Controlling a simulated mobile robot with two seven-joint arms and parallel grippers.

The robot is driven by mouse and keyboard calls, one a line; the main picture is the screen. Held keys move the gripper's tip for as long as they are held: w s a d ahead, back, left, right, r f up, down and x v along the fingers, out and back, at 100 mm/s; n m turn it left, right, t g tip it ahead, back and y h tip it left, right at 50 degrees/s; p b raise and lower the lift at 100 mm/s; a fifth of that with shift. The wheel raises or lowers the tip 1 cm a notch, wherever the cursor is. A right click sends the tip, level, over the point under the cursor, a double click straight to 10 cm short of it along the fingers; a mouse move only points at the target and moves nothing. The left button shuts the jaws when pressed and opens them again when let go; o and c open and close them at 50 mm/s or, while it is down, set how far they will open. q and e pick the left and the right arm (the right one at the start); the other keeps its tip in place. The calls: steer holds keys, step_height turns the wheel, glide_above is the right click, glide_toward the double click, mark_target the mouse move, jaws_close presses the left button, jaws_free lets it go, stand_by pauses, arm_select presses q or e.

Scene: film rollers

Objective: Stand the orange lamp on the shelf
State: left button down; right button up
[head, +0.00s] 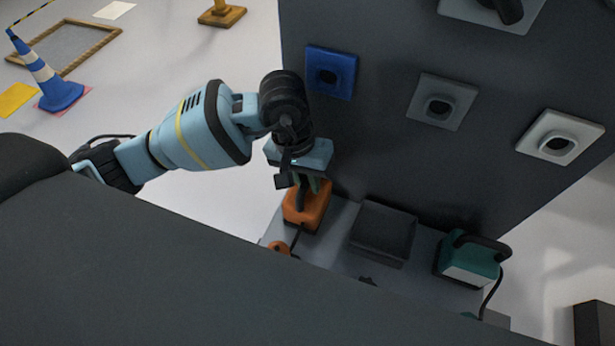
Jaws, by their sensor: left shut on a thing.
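The orange lamp (308,208) is a boxy body with a dark handle on top, at the middle of the head view. My left gripper (303,182) is shut on its handle from above. The lamp is upright over the left part of a light grey shelf (336,226) at the foot of a dark panel. I cannot tell whether its underside touches the shelf. A dark cable runs down from the lamp towards a small orange piece (278,247). My right gripper is not in view.
A dark open tray (383,232) lies right of the lamp. A teal lamp (470,260) with a dark handle and cable stands farther right. The dark panel (390,160) behind carries blue (331,72), grey (441,102) and white (558,137) sockets. A blue-and-white cone (48,78) stands far left.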

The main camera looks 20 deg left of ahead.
mark_target(297, 188)
arm_select(q)
steer(key=c, duration=1.4)
jaws_free()
steer(key=shift+f, duration=0.1)
steer(key=shift+r, duration=0.3)
steer(key=r, duration=0.3)
steer(key=a+r, duration=0.1)
steer(key=r, duration=0.3)
steer(key=a+r, duration=0.1)
steer(key=r, duration=0.3)
steer(key=shift+a+r, duration=0.2)
steer(key=shift+r, duration=0.05)
